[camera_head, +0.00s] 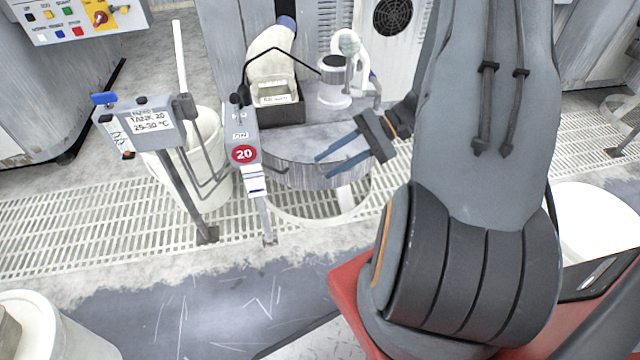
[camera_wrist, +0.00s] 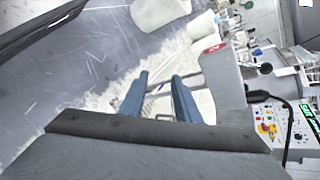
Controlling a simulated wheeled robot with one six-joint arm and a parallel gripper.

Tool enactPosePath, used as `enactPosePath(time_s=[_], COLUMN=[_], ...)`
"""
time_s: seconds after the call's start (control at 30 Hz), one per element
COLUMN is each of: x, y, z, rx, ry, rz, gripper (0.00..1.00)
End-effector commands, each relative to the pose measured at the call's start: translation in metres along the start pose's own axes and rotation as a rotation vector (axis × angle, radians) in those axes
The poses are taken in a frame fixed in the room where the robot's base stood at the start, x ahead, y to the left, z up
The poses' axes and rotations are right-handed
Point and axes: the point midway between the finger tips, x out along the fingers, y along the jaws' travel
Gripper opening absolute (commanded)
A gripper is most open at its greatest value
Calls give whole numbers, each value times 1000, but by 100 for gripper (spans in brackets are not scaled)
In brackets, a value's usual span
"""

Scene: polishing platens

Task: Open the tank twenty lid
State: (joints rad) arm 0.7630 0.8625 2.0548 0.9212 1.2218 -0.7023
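The post with the red "20" badge (camera_head: 243,153) stands left of centre in the head view. Its red badge also shows in the wrist view (camera_wrist: 212,49). A sign (camera_head: 155,124) reading "TANK 20, 25-30 °C" stands to its left. A round grey top (camera_head: 300,142), seemingly the tank's cover, sits right of the post; I cannot tell where its lid edge or handle is. My gripper (camera_head: 322,166) is open, with two blue fingers apart and nothing seen between them. It overlaps the right front of the grey top; contact is unclear. The fingers also show in the wrist view (camera_wrist: 160,80).
On the grey top stand a dark box with a card (camera_head: 277,97) and a white jar (camera_head: 335,85). A white bucket (camera_head: 207,150) stands behind the sign. Pale floor grating (camera_head: 70,225) runs across. The blue-grey floor (camera_head: 200,315) in front is clear.

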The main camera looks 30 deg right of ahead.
Motion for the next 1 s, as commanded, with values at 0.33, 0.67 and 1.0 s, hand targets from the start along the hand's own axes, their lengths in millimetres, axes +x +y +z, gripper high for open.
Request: enactPosePath(time_s=[0.33,0.67,1.0], x=[-11,-5,40], y=[64,67,46], z=[-120,-138,-146], rx=[33,28,28], ry=[141,173,172], rz=[-378,-440,-437], gripper=[29,29,29])
